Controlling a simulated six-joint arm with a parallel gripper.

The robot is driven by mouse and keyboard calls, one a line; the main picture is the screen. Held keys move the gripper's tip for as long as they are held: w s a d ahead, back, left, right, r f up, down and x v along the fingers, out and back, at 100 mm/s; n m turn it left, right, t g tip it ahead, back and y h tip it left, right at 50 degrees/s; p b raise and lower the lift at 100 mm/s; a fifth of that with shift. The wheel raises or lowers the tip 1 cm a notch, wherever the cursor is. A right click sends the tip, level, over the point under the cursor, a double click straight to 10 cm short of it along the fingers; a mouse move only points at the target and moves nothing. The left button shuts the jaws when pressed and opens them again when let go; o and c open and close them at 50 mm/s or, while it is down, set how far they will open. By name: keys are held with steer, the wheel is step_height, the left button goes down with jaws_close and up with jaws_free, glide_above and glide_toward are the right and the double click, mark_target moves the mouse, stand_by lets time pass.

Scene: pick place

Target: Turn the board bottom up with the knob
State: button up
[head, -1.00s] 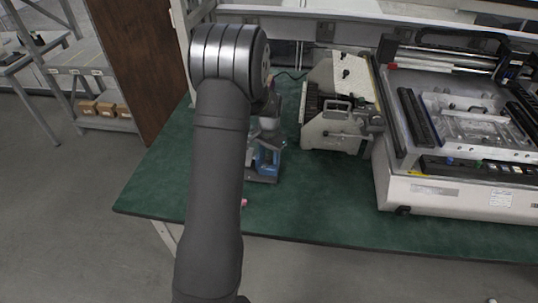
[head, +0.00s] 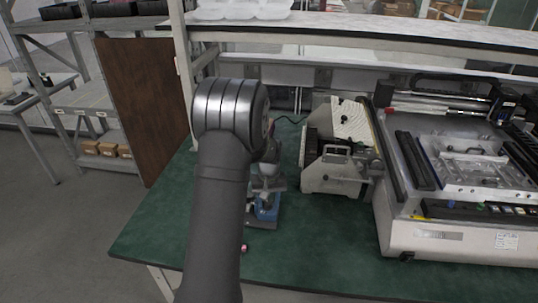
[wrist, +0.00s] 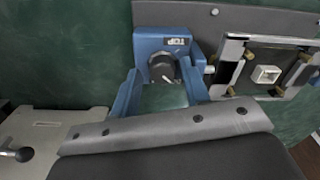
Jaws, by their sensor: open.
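A round black knob (wrist: 164,68) sits on the blue block (wrist: 146,46) of a stand, beside a "TOP" label. The board (wrist: 285,68), in a bright metal frame with brass-coloured posts and a white connector, is to the right of the knob in the wrist view. My gripper (wrist: 161,80) has two blue fingers apart, one at each side of the knob; whether they touch it I cannot tell. In the head view my arm covers most of the stand, and only its blue lower part (head: 267,208) shows clearly.
A small pink item (head: 244,247) lies near the front. A shelf (head: 370,33) runs above the back.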

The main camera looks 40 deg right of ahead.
steer(key=n, duration=0.4)
steer(key=shift+a+n, duration=0.1)
steer(key=shift+n, duration=0.2)
steer(key=n, duration=0.4)
steer(key=shift+n, duration=0.4)
step_height(320, 180, up, 19)
steer(key=n, duration=0.5)
steer(key=shift+r, duration=0.15)
steer(key=m, duration=0.5)
glide_above(269, 201)
step_height(269, 201, down, 15)
steer(key=shift+r, duration=0.1)
stand_by(0.3)
steer(key=shift+r, duration=0.1)
